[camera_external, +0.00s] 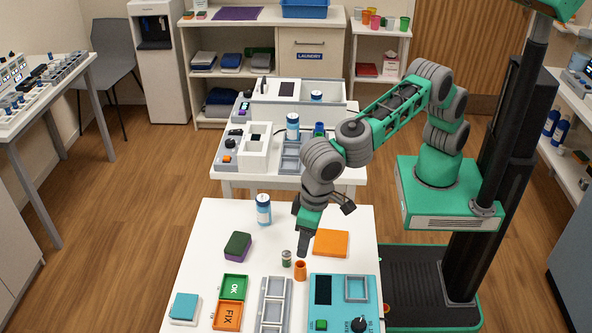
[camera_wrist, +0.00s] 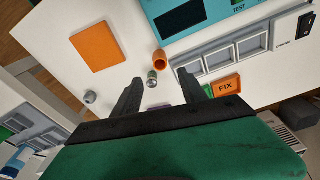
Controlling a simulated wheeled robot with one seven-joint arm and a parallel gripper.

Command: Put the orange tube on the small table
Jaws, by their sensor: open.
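The orange tube (camera_external: 300,271) stands on the near white table (camera_external: 215,226), beside a small green and silver can (camera_external: 286,259). In the wrist view the tube (camera_wrist: 160,60) and the can (camera_wrist: 152,79) show near the gap between my fingertips. My gripper (camera_external: 303,250) is above the table, just behind the tube in the outside view. In the wrist view my gripper (camera_wrist: 159,77) is open, with nothing held between its fingers. A second white table (camera_external: 345,175) stands farther back. I cannot tell which table is the small one.
A flat orange pad (camera_external: 331,243) lies right of my gripper. A teal panel (camera_external: 340,310), a grey three-slot tray (camera_external: 275,305), OK (camera_external: 233,287) and FIX (camera_external: 227,316) trays, a dark block (camera_external: 238,246) and a white-blue bottle (camera_external: 263,211) share the near table.

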